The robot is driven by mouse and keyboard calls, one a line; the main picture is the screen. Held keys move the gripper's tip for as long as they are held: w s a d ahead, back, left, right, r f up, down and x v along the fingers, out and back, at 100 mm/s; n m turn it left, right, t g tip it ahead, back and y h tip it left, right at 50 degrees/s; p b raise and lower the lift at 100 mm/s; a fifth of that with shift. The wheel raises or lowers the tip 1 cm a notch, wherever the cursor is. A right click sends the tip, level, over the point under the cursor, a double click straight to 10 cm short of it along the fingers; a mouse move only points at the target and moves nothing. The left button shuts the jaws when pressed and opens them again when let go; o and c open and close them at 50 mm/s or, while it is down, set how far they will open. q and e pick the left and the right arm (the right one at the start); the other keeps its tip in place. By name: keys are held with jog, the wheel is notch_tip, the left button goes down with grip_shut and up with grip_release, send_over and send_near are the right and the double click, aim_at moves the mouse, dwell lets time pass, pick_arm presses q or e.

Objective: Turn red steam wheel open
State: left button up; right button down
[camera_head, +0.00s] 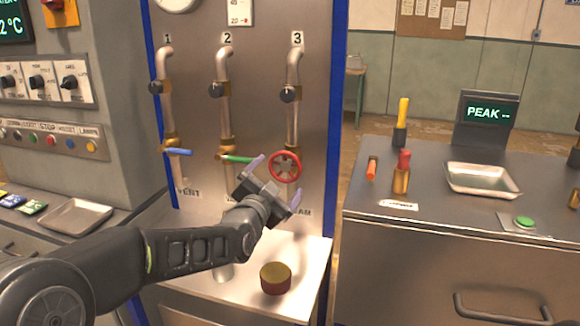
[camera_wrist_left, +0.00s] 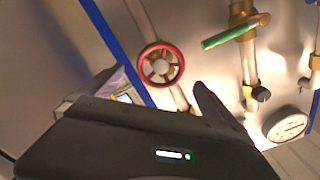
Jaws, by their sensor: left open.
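The red steam wheel (camera_head: 285,166) is a small spoked handwheel low on pipe 3 of the steel panel. In the left wrist view the wheel (camera_wrist_left: 160,64) shows beyond the fingers, between them and apart from them. My left gripper (camera_head: 280,180) is open and empty, just in front of and below the wheel. In the left wrist view the left gripper (camera_wrist_left: 165,95) has its two fingers spread. The wheel is not touched, as far as I can see. My right gripper is not in view.
A green lever (camera_head: 236,159) on pipe 2 sits close left of the gripper, and a blue lever (camera_head: 178,152) is on pipe 1. A round brown-gold piece (camera_head: 275,278) stands on the ledge below. A steel cabinet (camera_head: 440,235) with tools stands at the right.

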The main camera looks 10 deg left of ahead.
aim_at(285, 168)
pick_arm(q)
jog(key=w+p, duration=0.1)
jog(key=w, duration=0.3)
jog(key=w+p, duration=0.1)
jog(key=w, duration=0.2)
jog(key=shift+w+d, duration=0.2)
jog(key=shift+w, duration=0.15)
jog(key=c, duration=1.3)
